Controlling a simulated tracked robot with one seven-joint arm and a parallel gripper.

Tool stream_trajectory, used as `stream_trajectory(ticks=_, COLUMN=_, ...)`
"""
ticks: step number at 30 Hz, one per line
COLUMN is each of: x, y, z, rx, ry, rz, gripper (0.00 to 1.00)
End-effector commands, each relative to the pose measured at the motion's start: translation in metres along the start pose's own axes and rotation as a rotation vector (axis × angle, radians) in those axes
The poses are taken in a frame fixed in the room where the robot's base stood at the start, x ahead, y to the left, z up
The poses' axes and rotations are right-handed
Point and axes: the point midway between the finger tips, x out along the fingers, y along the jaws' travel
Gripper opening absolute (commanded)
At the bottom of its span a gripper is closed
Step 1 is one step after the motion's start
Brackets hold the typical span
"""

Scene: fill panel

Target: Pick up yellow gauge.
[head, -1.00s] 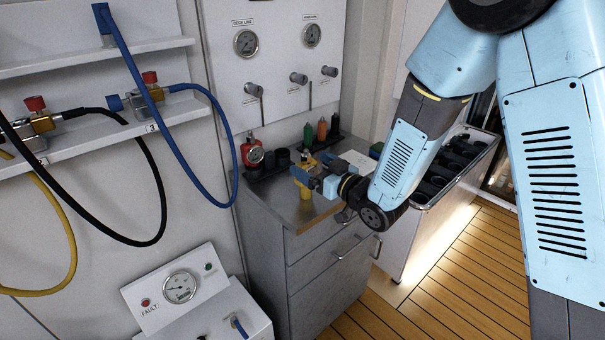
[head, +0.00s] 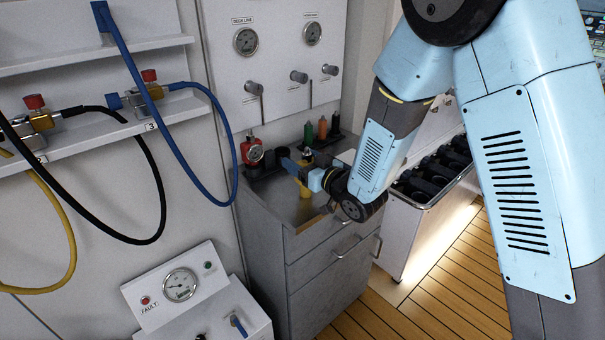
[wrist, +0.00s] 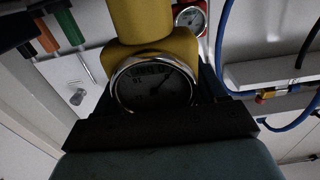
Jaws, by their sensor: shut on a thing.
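The yellow gauge has a round chrome-rimmed dial (wrist: 152,88) and a yellow body (wrist: 142,28), both large in the wrist view. My gripper (wrist: 152,100) is shut on the yellow gauge, with dark fingers on either side of the dial. In the head view my gripper (head: 301,172) is over the steel top of the grey cabinet, and part of the yellow gauge (head: 305,190) shows just below it. The fingers and wrist hide much of the gauge there. I cannot tell whether its lower end touches the cabinet top.
The wall panel with dials (head: 245,41) rises close behind. A tray of black items (head: 440,170) is at right; hoses hang at left.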

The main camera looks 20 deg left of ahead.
Motion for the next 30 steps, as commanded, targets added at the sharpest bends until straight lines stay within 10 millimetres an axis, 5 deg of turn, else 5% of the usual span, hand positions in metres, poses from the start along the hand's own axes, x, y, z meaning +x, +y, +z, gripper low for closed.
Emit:
stream_trajectory(ticks=13, x=-0.001, y=0.001, z=0.000, rx=0.000, ry=-0.001, rz=0.002, gripper=0.21)
stream_trajectory(ticks=23, x=-0.001, y=0.002, z=-0.004, rx=-0.001, ry=0.001, rz=0.002, gripper=0.21)
stream_trajectory(ticks=30, x=-0.001, y=0.001, z=-0.033, rx=-0.001, ry=0.004, rz=0.001, gripper=0.21)
